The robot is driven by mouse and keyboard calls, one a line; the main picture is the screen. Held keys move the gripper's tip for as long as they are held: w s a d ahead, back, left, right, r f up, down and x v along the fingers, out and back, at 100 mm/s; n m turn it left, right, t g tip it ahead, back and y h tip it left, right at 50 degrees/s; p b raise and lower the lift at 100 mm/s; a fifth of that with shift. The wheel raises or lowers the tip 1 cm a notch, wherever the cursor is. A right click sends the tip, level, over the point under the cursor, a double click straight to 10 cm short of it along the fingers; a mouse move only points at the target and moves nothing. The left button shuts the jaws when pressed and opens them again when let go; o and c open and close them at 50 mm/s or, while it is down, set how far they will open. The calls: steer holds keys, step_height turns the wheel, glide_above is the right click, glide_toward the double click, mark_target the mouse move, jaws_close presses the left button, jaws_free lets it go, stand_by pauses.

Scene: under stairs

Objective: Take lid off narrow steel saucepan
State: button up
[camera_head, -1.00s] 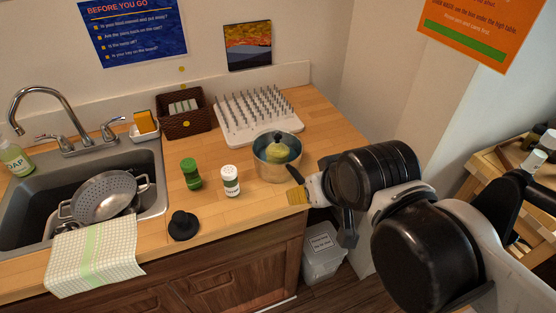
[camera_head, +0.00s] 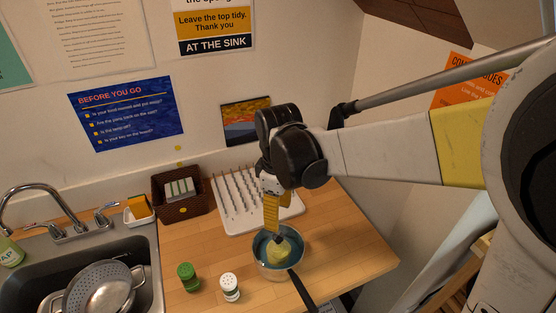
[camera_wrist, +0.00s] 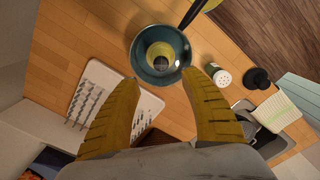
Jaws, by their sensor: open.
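The steel saucepan (camera_head: 270,268) stands on the wooden counter, its dark handle (camera_head: 302,291) pointing to the front right. It also shows in the wrist view (camera_wrist: 136,55), top centre. In its mouth is a teal round surface with a yellow raised piece (camera_head: 284,252) and a dark knob on top, seen from above in the wrist view (camera_wrist: 160,55). I cannot tell exactly where lid and pan rim part. My gripper (camera_head: 276,236), with yellow fingers, points down just above the knob. In the wrist view the open fingers (camera_wrist: 171,80) spread below the pan, with nothing between them.
A white pegged drying rack (camera_head: 231,213) stands behind the pan, with a brown basket (camera_head: 183,207) left of it. A sink (camera_head: 141,297) with a colander (camera_head: 98,287) lies farther left. Counter right of the pan is clear.

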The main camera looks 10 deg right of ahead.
mark_target(278, 235)
step_height(278, 235, down, 11)
steer(key=b, duration=0.2)
steer(key=shift+s+r+b, duration=0.1)
steer(key=shift+r+b, duration=0.1)
steer(key=shift+b, duration=0.1)
jaws_close()
